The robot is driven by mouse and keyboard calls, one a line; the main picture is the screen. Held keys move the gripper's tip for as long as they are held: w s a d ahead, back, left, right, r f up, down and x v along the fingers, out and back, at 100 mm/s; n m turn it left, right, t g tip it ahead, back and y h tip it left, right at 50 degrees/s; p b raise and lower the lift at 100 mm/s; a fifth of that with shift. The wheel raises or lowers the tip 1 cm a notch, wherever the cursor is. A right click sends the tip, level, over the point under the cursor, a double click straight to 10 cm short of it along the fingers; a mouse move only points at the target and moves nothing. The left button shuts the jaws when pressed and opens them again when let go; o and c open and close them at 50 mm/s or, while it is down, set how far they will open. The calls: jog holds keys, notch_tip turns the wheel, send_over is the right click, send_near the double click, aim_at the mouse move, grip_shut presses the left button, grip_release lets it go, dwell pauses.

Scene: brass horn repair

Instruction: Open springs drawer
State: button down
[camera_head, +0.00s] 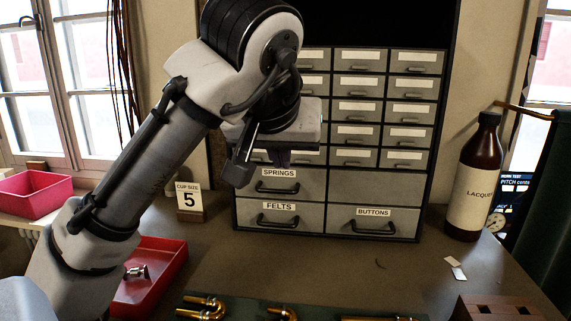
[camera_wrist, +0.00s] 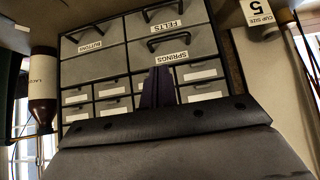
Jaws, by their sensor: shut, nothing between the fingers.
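The springs drawer (camera_head: 313,186) is in the left column of the grey cabinet, above the felts drawer (camera_head: 250,217), with a white label and a black bar handle (camera_head: 277,187). It looks shut, its front level with its neighbours. In the wrist view, which is upside down, the springs drawer (camera_wrist: 205,46) shows its label and handle too. My gripper (camera_head: 281,160) is shut and empty, with its dark fingers in front of the small drawers just above the springs label. In the wrist view, the gripper (camera_wrist: 158,72) fingertips overlap the label's lower edge and are apart from the handle.
A buttons drawer (camera_head: 374,226) is at the lower right of the cabinet. A brown lacquer bottle (camera_head: 472,180) stands right of it, and a cup size sign (camera_head: 189,200) left. A red tray (camera_head: 158,270) and brass tubes (camera_head: 205,306) lie in front. The bench before the cabinet is mostly clear.

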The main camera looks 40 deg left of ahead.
aim_at(286, 180)
jog(key=p+x, duration=0.2)
jog(key=x, duration=0.7)
jog(key=shift+d, duration=0.1)
